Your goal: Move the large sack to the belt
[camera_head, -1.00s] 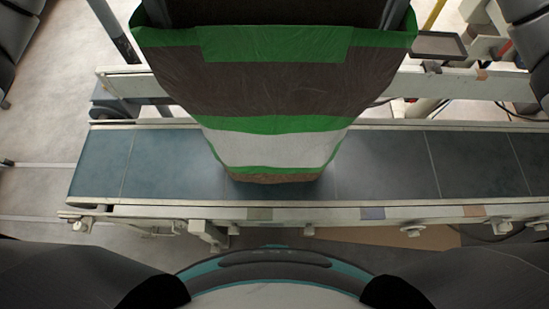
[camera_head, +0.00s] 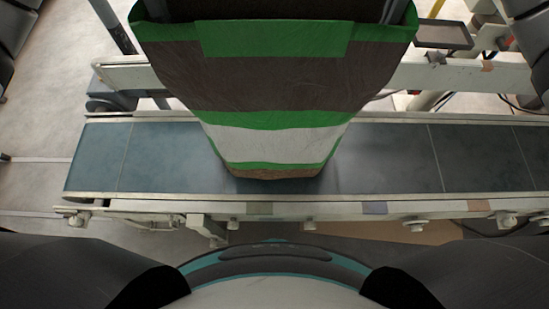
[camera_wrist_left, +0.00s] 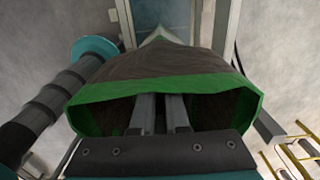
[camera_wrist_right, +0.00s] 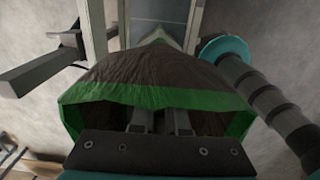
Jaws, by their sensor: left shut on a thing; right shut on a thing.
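The large sack (camera_head: 270,85) is brown with green bands and one pale band. My left gripper (camera_wrist_left: 160,112) is shut on the sack's rim at one side of the mouth, and the sack also shows in the left wrist view (camera_wrist_left: 165,65). My right gripper (camera_wrist_right: 158,120) is shut on the rim at the other side. The sack hides the belt's middle part.
A pale rail (camera_head: 455,75) runs along the belt's far side. A small dark tray (camera_head: 443,35) stands beyond it at the right. The belt surface is clear left and right of the sack. A pale frame (camera_head: 340,210) edges the belt's near side.

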